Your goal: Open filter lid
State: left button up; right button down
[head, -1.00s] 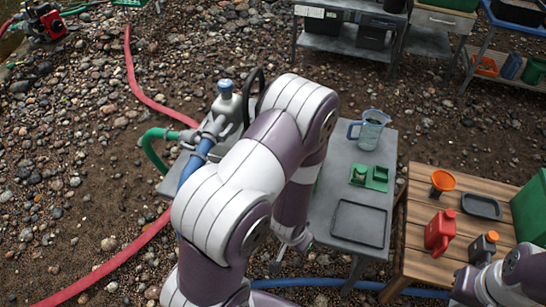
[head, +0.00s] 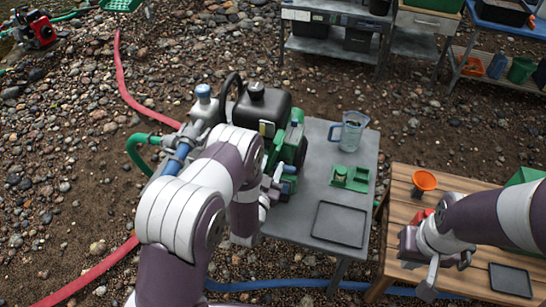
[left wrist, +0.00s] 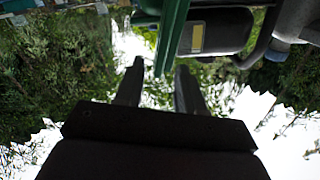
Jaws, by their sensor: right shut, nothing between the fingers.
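The motor pump stands on the grey table, with a black tank (head: 262,105), green side parts (head: 297,140) and a grey housing with a blue cap (head: 203,92). I cannot tell for sure which part is the filter lid. My left gripper (head: 274,190) is at the pump's near right side, partly hidden by my arm. In the left wrist view its fingers (left wrist: 157,76) are apart, with a green bar (left wrist: 173,38) of the machine reaching down between them; contact is unclear. My right gripper (head: 432,282) is shut and empty over the wooden table.
The grey table (head: 318,185) also holds a clear blue-handled jug (head: 349,132), a green block tray (head: 350,177) and a dark tray (head: 338,224). The wooden table (head: 400,195) holds an orange funnel (head: 424,181) and a black tray (head: 510,281). Hoses lie on the gravel.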

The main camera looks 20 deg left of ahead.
pick_arm(q)
jog(key=shift+w, duration=1.45)
grip_shut()
jog(key=a+n, duration=0.1)
jog(key=n, duration=0.1)
jog(key=a+r+n+b, duration=0.1)
jog(key=a+n, duration=0.1)
grip_release()
jog(key=s+b, duration=0.2)
jog(key=s, duration=1)
jog(key=shift+s+a, duration=0.25)
jog(key=shift+s, duration=0.1)
